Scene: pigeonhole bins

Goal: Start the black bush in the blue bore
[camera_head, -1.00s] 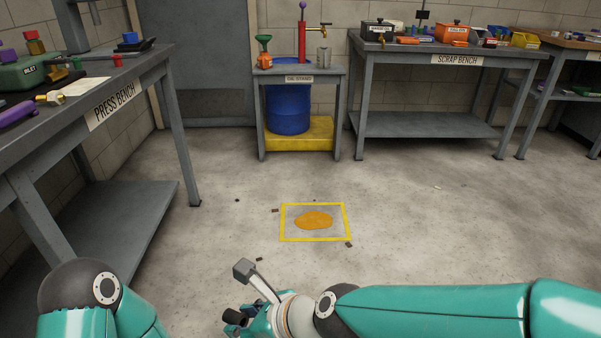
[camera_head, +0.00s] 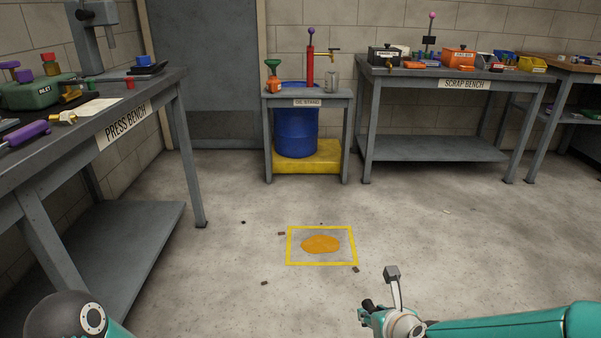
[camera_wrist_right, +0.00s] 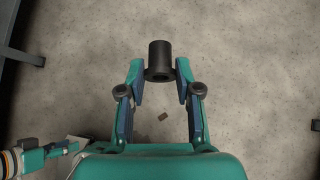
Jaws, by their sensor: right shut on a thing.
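The black bush (camera_wrist_right: 159,58), a dark cylinder with a wider flange at its near end, is between the fingertips of my right gripper (camera_wrist_right: 160,78) in the right wrist view. The gripper is shut on it, above bare floor. In the head view my right gripper (camera_head: 367,312) is low, right of centre, with the dark bush (camera_head: 368,304) small at its tip. A small blue piece (camera_head: 144,61) is on a dark plate on the press bench; I cannot tell whether it has the blue bore. My left gripper does not show in the head view.
The press bench (camera_head: 150,92) stands at the left, with a green box (camera_head: 38,93) and purple-handled tools. The oil stand (camera_head: 335,97) with a blue drum is at the back. The scrap bench (camera_head: 420,77) is back right. The floor between is open, with an orange spill (camera_head: 320,244) inside a yellow outline.

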